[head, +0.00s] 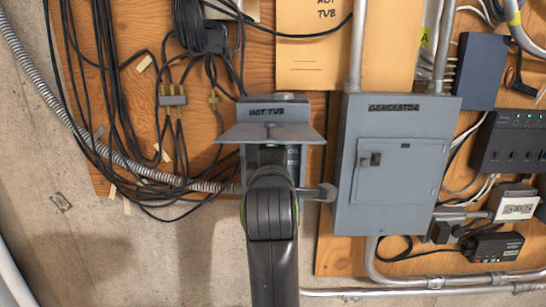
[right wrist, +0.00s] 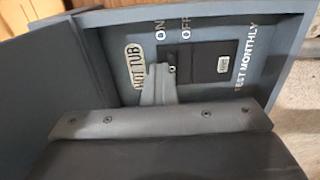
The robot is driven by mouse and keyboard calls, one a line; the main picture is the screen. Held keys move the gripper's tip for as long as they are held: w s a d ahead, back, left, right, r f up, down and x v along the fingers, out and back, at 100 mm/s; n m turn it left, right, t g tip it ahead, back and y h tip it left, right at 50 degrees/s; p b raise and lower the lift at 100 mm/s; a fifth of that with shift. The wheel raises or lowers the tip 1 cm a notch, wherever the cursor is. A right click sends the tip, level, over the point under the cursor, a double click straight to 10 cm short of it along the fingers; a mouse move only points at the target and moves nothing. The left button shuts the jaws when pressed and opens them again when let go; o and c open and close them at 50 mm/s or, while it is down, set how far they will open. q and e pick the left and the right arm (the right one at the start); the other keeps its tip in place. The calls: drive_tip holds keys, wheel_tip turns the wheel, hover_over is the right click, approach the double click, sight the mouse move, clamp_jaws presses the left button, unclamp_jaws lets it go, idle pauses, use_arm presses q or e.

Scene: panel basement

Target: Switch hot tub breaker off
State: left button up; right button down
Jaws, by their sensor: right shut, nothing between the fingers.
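The grey hot tub breaker box (head: 242,182) is on the wall in the middle of the head view. In the right wrist view the panel inside shows a HOT TUB label (right wrist: 134,66), ON and OFF markings, and a black breaker (right wrist: 203,62) with a pale button (right wrist: 223,64). My right gripper (right wrist: 158,76) is shut and empty, its tips at the ON-side end of the breaker. They hide part of that end, so I cannot tell the switch position or contact. My left gripper is not in view.
A closed grey generator panel (head: 397,165) hangs to the right of the box. Black cables (head: 100,120) hang at the left. An envelope (head: 314,50) is above. A metal conduit (head: 420,284) runs below. Bare concrete wall (head: 100,260) is at lower left.

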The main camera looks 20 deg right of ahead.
drive_tip(key=shift+f, duration=0.35)
drive_tip(key=shift+r, duration=0.3)
idle(0.4)
drive_tip(key=b+v, duration=0.7)
drive_tip(key=b, duration=0.2)
idle(0.6)
